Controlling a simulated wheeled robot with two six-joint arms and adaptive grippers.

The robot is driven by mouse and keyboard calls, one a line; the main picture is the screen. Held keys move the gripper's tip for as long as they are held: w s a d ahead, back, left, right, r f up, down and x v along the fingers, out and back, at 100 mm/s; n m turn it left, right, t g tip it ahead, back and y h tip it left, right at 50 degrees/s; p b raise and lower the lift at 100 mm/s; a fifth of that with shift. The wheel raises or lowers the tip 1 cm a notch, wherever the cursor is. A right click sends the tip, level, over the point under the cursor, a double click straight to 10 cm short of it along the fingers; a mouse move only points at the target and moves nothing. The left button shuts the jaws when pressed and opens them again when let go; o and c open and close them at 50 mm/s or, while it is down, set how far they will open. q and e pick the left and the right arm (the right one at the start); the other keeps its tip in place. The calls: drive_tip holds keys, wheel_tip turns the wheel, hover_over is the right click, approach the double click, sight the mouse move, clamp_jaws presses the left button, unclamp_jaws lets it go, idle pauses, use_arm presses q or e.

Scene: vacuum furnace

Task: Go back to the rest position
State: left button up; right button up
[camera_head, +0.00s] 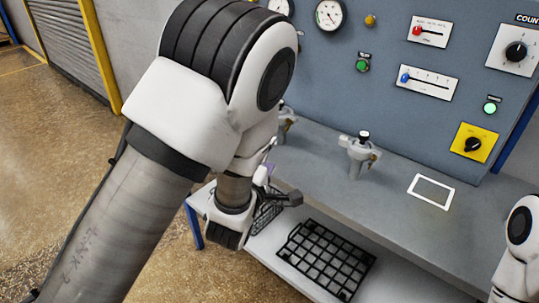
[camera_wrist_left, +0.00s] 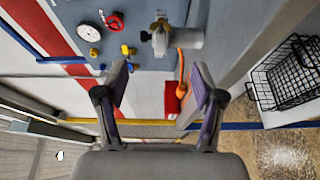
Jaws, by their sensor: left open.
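My left arm reaches in from the left in the head view and bends down over the left end of the workbench (camera_head: 418,238). My left gripper (camera_head: 280,190) is partly hidden behind its own wrist there. In the left wrist view the left gripper (camera_wrist_left: 160,84) shows two fingers spread apart, with nothing between them. Part of my right arm shows at the lower right edge of the head view; its gripper is out of the picture.
A grey control panel (camera_head: 350,100) with gauges, knobs and sliders stands behind the bench. A valve fitting (camera_head: 359,155) and a white rectangular outline (camera_head: 431,191) are on the bench. A black wire basket (camera_head: 325,262) sits on the lower shelf. Open floor (camera_head: 40,120) lies at left.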

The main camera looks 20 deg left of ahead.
use_arm(q)
drive_tip(key=s+a+f+g+p, duration=0.2)
drive_tip(key=s+f+g, duration=0.15)
drive_tip(key=f, duration=0.35)
drive_tip(key=s+a+f+m+g+p, duration=0.1)
drive_tip(key=s+a+f+g+p, duration=0.1)
drive_tip(key=s+f, duration=0.45)
drive_tip(key=s+a+f+g+p, duration=0.2)
drive_tip(key=s+f+g, duration=0.1)
drive_tip(key=f, duration=0.5)
drive_tip(key=s+f+m+g, duration=0.4)
drive_tip(key=s+m, duration=0.4)
drive_tip(key=s, duration=0.1)
drive_tip(key=s+d+f+m+g, duration=0.1)
drive_tip(key=s+f+m+g, duration=0.3)
drive_tip(key=s+m, duration=0.4)
drive_tip(key=shift+s+f+m+g+h, duration=0.35)
drive_tip(key=shift+s+g, duration=0.4)
drive_tip(key=shift+s, duration=0.5)
